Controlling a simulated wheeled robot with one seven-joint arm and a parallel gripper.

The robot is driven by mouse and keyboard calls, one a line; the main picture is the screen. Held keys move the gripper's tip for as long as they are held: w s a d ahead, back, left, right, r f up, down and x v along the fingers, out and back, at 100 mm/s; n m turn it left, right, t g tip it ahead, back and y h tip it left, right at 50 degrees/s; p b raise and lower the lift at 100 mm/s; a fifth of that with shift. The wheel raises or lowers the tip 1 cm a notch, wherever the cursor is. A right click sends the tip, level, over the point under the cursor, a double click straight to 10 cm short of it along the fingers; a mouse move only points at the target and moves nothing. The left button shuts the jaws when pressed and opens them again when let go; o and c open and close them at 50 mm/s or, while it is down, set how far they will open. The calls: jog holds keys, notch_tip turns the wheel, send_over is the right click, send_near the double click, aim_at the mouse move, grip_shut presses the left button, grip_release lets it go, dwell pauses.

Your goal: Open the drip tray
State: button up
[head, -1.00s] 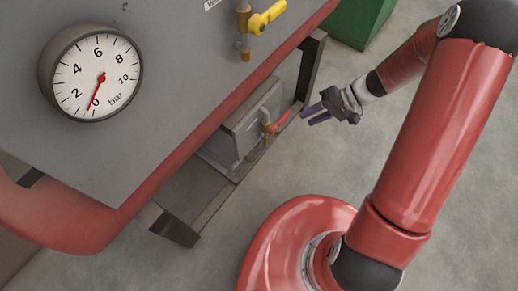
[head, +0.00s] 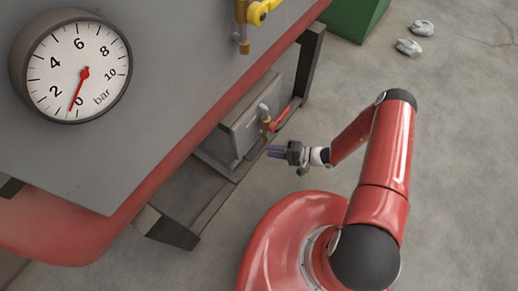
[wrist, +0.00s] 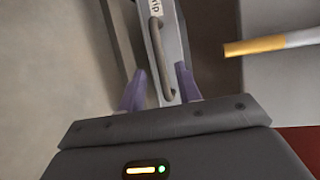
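In the wrist view the drip tray's narrow grey front (wrist: 176,40) carries a partly visible label ending in "ip" and a grey bar handle (wrist: 160,55). My gripper (wrist: 160,78) is open, its two purple fingers on either side of the handle's near end. I cannot tell whether they touch it. In the head view my gripper (head: 273,151) is low beside the machine's lower frame, just below the red-levered valve. The tray handle cannot be made out there.
A brass pipe end (wrist: 255,45) lies right of the fingers. A valve with a red lever (head: 281,119) sits on a grey box (head: 245,125) under the machine. The gauge (head: 70,68) reads about 0.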

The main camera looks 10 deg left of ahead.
aim_at(259, 149)
jog(key=a, duration=0.4)
jog(key=a+f, duration=0.1)
jog(key=shift+a, duration=0.4)
grip_shut()
